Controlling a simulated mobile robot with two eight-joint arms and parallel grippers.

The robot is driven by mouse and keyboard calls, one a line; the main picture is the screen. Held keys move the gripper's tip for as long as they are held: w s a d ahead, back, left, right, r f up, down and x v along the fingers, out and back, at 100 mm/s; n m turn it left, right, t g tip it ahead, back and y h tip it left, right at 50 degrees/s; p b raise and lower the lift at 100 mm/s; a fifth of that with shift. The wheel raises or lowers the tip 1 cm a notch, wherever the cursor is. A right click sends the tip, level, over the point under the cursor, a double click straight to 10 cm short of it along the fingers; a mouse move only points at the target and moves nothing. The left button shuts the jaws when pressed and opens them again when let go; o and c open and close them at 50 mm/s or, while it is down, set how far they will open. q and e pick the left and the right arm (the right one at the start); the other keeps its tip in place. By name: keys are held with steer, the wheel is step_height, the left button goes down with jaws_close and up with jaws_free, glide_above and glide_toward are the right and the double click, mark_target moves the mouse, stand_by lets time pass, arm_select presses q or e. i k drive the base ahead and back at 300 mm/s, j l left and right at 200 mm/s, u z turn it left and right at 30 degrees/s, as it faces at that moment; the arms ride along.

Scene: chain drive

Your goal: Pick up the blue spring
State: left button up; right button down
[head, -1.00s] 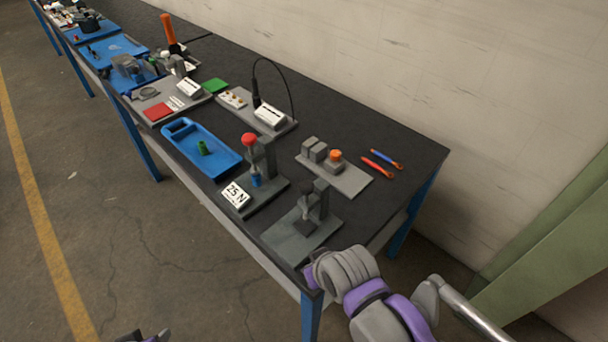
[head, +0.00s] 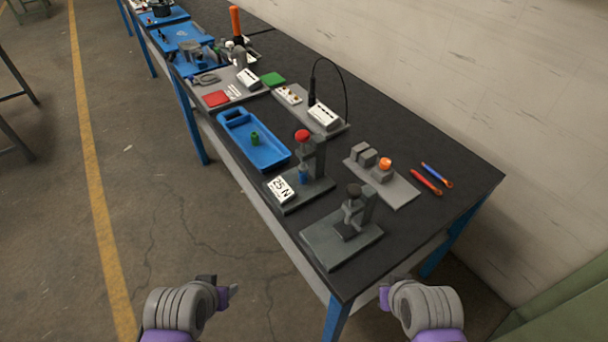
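The blue spring (head: 303,175) is a small blue cylinder. It stands on the grey press with the red knob (head: 302,135), below the knob and beside the "25 N" card (head: 281,190). A green spring (head: 255,139) stands in the blue tray (head: 232,141). My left gripper (head: 226,291) is in front of the bench, low in the view, well away from the blue spring and empty as far as I see. My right gripper (head: 384,294) is at the bench's near right corner, also away from the spring.
A second press with a dark knob (head: 354,190) stands nearer to me. A cable stand (head: 324,117) is behind. The black bench top (head: 405,232) is bare at the near right.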

mark_target(303, 176)
steer(key=l+u, duration=0.1)
steer(key=l, duration=0.55)
steer(key=k+l+u, duration=0.1)
steer(key=l, duration=0.5)
steer(key=k+l, duration=0.1)
steer(key=l, duration=0.5)
steer(key=i, duration=0.5)
steer(key=j+u, duration=0.05)
